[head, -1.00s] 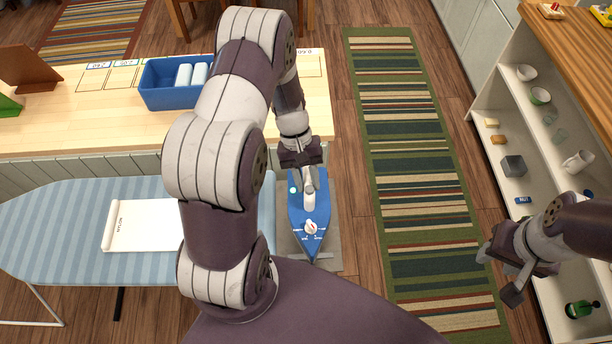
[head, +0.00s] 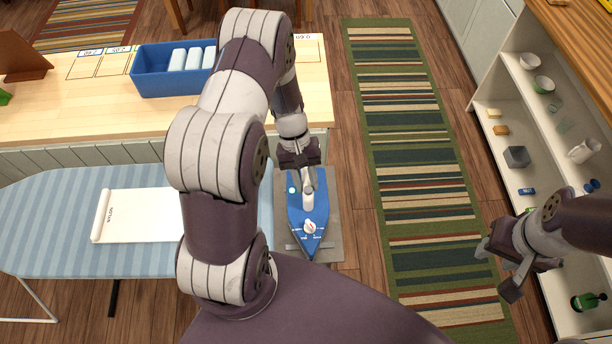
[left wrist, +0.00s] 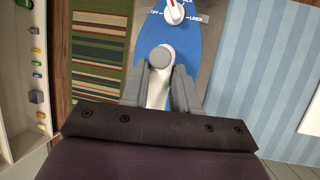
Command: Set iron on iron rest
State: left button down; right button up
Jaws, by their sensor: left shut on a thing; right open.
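The blue iron (head: 309,233) with a white handle and dial is at the right end of the ironing board, over the grey iron rest (head: 334,217). My left gripper (head: 305,176) is shut on the iron's handle from above. In the left wrist view the fingers (left wrist: 161,92) sit either side of the pale handle, and the iron's blue body (left wrist: 180,45) shows ahead. I cannot tell whether the iron's sole touches the rest. My right gripper (head: 497,270) is open and empty at the right, over the floor near the shelf.
The striped ironing board (head: 60,215) carries a white sheet (head: 140,215). A wooden counter (head: 70,110) with a blue bin (head: 150,85) lies behind. A striped rug (head: 420,170) covers the floor, and a white shelf (head: 500,100) with small items stands at the right.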

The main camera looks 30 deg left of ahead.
pick_arm(q)
jog(key=shift+f, duration=0.5)
jog(key=shift+f+b, duration=0.25)
jog(key=shift+b, duration=0.1)
jog(key=c, duration=0.8)
grip_release()
